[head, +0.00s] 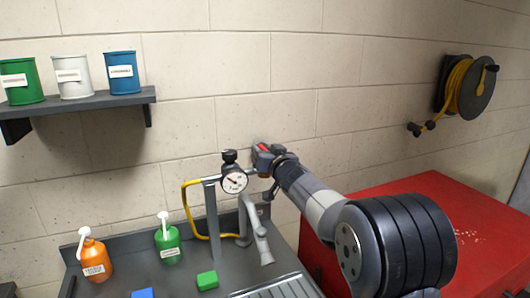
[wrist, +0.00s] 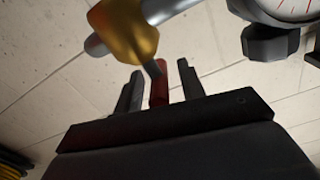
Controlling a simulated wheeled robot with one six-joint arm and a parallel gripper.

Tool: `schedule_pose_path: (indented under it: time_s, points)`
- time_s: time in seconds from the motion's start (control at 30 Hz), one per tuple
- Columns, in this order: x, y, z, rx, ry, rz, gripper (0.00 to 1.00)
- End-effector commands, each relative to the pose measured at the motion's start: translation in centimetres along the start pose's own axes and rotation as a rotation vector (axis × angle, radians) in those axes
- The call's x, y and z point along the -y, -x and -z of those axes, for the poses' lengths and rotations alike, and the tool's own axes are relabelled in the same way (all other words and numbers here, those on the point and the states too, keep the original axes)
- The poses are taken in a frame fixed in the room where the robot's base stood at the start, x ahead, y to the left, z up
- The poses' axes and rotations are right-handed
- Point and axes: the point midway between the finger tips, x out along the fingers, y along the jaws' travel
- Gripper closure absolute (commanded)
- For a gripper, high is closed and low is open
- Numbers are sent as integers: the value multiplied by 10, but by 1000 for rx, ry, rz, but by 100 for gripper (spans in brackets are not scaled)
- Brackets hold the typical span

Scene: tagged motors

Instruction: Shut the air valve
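The air valve has a brass-yellow body (wrist: 128,32) on a grey pipe and a red lever (wrist: 159,86), both close up in the wrist view. My gripper (wrist: 160,67) has its two dark fingers on either side of the red lever. A visible gap remains on each side, so the gripper looks open around it, not clamped. In the head view, my gripper (head: 264,158) is beside the pressure gauge (head: 234,181), and a bit of red shows at it. My gripper and arm hide most of the valve there.
A grey bench holds an orange bottle (head: 95,260), a green bottle (head: 167,240), a green block (head: 207,280) and a blue block (head: 143,293). A yellow hose (head: 187,215) runs beside the gauge post. A red cabinet (head: 375,197) stands right, under a wall hose reel (head: 470,88).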

Motion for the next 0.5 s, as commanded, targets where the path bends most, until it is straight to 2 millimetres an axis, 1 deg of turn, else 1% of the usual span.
schedule_pose_path:
  time_s: [0.17, 0.5]
  points:
    - [0, 18, 0, -2, 0, 0, 62]
    - [-1, 77, 0, -1, 1, -2, 62]
